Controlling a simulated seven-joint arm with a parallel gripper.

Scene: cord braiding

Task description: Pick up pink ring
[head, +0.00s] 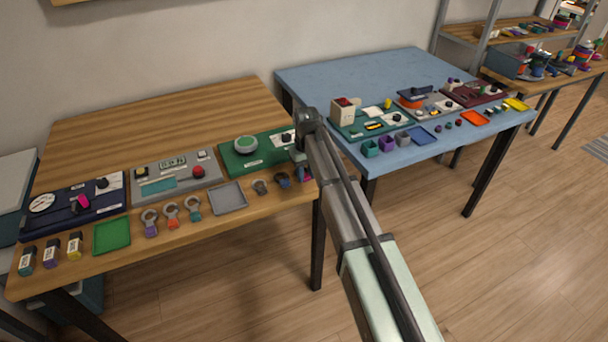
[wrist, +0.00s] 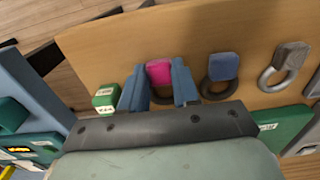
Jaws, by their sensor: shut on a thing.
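The pink ring (wrist: 158,72), a dark loop with a pink tab, is at the right end of the row near the wooden table's front edge. In the wrist view its pink tab sits between the two blue fingers of my gripper (wrist: 158,88), which is shut on it. Part of the dark loop is hidden behind the fingers and the gripper body. In the head view my gripper (head: 301,168) is low over the table's right front corner, mostly hidden by my arm. Whether the ring touches the table is unclear.
A blue-tabbed ring (wrist: 222,68) and a grey-tabbed ring (wrist: 290,57) lie beside the pink one. A green block (wrist: 106,98) is close on the other side. A grey tray (head: 228,198) and a green panel (head: 255,150) are nearby. The blue table (head: 350,75) stands to the right.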

